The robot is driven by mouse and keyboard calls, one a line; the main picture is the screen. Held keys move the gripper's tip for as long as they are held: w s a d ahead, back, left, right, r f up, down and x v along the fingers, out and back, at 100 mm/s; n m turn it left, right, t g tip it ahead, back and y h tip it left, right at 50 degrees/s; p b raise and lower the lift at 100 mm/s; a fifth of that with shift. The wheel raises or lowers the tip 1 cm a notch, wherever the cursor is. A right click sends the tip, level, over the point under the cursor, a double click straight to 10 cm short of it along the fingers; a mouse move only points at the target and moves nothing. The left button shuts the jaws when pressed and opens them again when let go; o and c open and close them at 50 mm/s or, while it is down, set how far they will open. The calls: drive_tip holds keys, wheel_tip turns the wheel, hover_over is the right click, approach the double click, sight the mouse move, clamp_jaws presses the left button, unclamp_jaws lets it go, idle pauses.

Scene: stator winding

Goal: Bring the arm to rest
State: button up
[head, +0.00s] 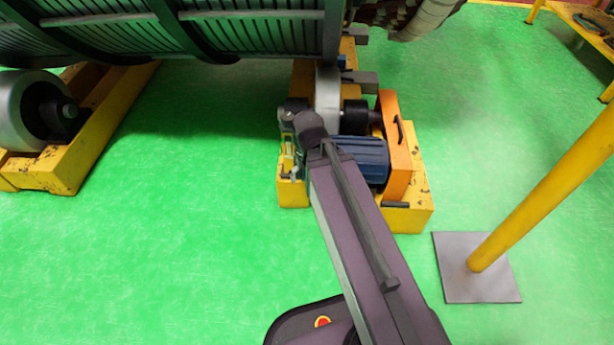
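My arm (355,230) reaches from the bottom of the head view up and slightly left, over a yellow roller stand (408,218). Its far joint ends above the stand's left side, near a grey roller (327,95). My gripper (289,168) seems to be the small metal parts hanging below the wrist, at the stand's left edge. It is too small and cluttered to tell its fingers apart, or whether it touches the stand or holds anything.
The ribbed stator (240,35) spans the top. A blue motor (362,160) and an orange plate (394,145) sit on the stand. Another roller stand (65,170) is at left. A yellow post (545,190) stands at right on a grey foot. Green floor between is clear.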

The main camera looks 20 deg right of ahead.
drive_tip(key=shift+r, duration=0.1)
wheel_tip(320, 180, up, 38)
drive_tip(key=p, duration=3.8)
